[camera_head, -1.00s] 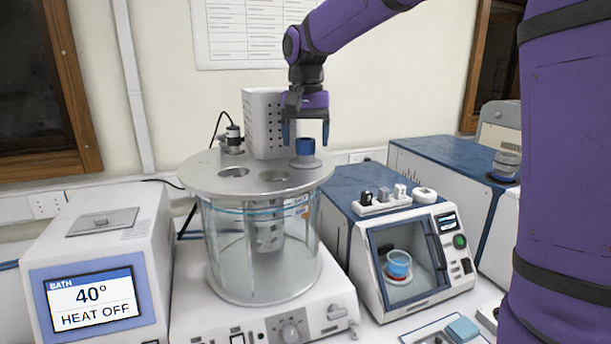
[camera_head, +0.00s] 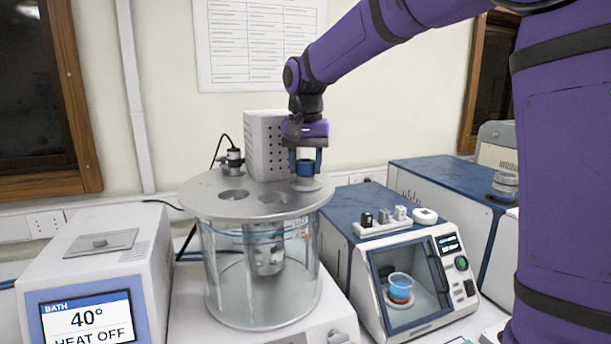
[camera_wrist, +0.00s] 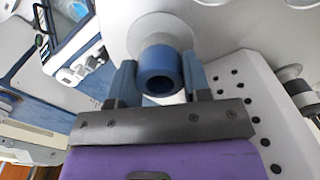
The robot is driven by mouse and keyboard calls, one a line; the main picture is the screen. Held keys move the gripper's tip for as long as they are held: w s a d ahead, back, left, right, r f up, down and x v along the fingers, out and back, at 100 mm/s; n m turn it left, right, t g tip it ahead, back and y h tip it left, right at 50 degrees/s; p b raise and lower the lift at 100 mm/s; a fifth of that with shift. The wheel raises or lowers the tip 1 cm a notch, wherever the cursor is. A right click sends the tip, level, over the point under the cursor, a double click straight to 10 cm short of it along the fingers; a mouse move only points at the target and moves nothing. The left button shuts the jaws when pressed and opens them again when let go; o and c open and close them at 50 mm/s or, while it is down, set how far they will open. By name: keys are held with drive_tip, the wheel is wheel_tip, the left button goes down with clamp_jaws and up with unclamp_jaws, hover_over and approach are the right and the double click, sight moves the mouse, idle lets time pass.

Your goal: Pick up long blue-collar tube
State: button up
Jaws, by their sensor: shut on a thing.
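The long blue-collar tube sits in a hole at the right of the bath's round metal lid (camera_head: 205,199). Its blue collar (camera_head: 305,168) stands above the lid, with a pale flange under it. My gripper (camera_head: 305,163) points down from above, its two fingers on either side of the collar. In the wrist view my gripper (camera_wrist: 158,85) is shut on the blue collar (camera_wrist: 160,72), which shows as a hollow ring. The tube's lower part is hard to make out through the glass bath.
A perforated white box (camera_head: 265,145) stands on the lid close left of my gripper. A blue-topped machine (camera_head: 365,215) with small items on top is to the right. A bath control unit (camera_head: 95,270) stands at left.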

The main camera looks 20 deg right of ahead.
wheel_tip(320, 180, up, 28)
idle(0.8)
drive_tip(key=shift+f, duration=0.1)
idle(0.3)
